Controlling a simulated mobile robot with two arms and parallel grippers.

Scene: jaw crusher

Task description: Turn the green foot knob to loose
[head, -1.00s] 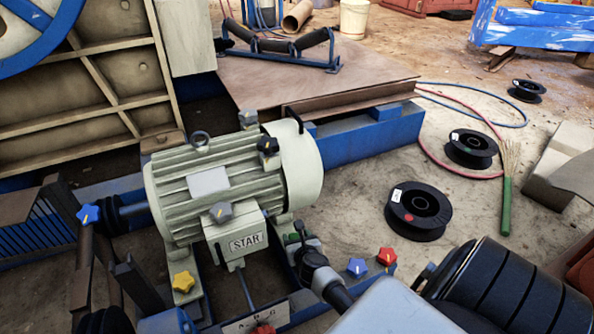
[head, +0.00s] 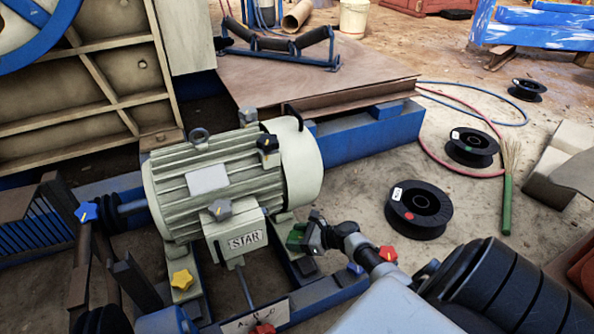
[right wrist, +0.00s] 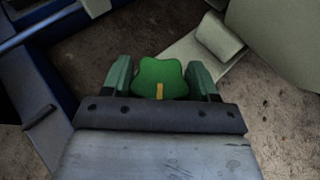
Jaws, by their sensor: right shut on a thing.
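The green foot knob (right wrist: 160,75) is lobed, with a yellow mark, and shows between the fingers of my right gripper (right wrist: 161,82) in the right wrist view. The fingers are shut on its two sides. In the head view the right gripper (head: 303,234) is at the right foot of the motor (head: 225,185), low beside the motor's end; there I cannot tell the knob from the gripper's green parts. My left gripper is not in view.
Black spools (head: 419,210) lie on the floor at right.

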